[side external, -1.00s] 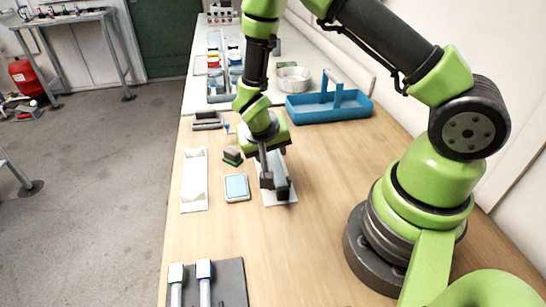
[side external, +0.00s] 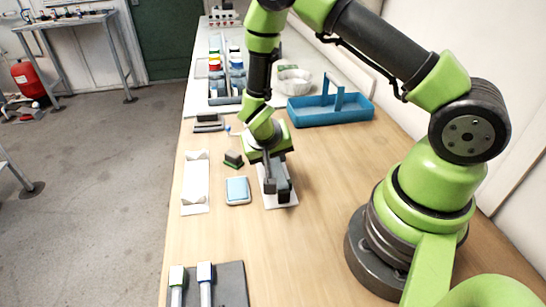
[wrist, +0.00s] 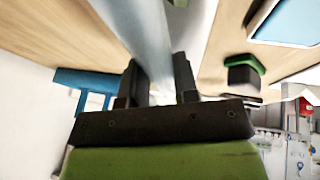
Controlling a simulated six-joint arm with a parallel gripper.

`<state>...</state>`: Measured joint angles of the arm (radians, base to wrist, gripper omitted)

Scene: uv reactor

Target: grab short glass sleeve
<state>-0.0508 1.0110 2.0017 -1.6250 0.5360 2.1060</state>
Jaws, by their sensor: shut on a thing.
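The glass sleeve (wrist: 146,35) is a pale, translucent tube in the wrist view, running up and out of the picture from between my fingers. My gripper (wrist: 158,85) is shut on it, one dark finger on each side. In the side external view my gripper (side external: 277,188) points down over a narrow white holder (side external: 291,205) on the wooden table. There the fingers hide most of the sleeve, and I cannot tell whether it still touches the holder.
An empty white holder (side external: 195,184) lies to the left. A blue-topped tray (side external: 237,190) and a green-and-black block (side external: 233,160) sit between. A blue caddy (side external: 330,113) stands behind. A dark mat (side external: 231,282) with two capped tools lies in front.

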